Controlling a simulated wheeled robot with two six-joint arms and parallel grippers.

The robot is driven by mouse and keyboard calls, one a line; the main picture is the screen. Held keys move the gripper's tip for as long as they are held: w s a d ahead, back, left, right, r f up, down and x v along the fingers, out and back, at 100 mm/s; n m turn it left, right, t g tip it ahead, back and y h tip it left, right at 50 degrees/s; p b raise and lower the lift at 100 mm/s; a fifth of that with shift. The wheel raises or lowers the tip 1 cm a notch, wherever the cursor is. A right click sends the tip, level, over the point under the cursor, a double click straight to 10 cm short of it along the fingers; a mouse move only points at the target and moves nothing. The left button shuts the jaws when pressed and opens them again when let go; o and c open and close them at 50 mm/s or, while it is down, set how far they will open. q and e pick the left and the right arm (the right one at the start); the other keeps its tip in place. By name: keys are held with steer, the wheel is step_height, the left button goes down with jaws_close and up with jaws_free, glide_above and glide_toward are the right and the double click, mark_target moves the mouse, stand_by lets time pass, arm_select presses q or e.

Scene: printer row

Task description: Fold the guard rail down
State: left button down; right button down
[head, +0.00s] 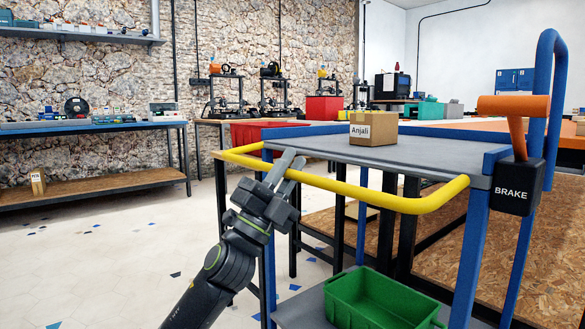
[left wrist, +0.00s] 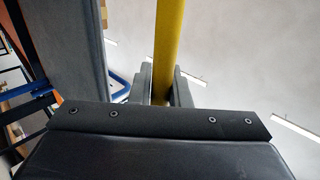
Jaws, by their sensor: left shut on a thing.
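The yellow guard rail (head: 350,189) runs along the near side of the blue-framed cart, close to the height of its grey top (head: 350,150). Its ends bend in toward the cart. My left gripper (head: 285,168) comes up from below and is shut on the rail, left of its middle. In the left wrist view the yellow rail (left wrist: 168,50) passes between the fingers of my left gripper (left wrist: 166,80). The fingers hide a short part of the rail. My right gripper is not in view.
A cardboard box labelled Anjali (head: 373,129) stands on the cart top. A black BRAKE box (head: 513,190) with an orange lever (head: 515,120) is on the cart's right post. A green bin (head: 375,300) sits on the lower shelf. The floor at left is open.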

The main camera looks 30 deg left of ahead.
arm_select(q)
steer(key=shift+s+d+f+h+b, duration=0.15)
steer(key=shift+f+h+b, duration=0.25)
steer(key=shift+f, duration=0.45)
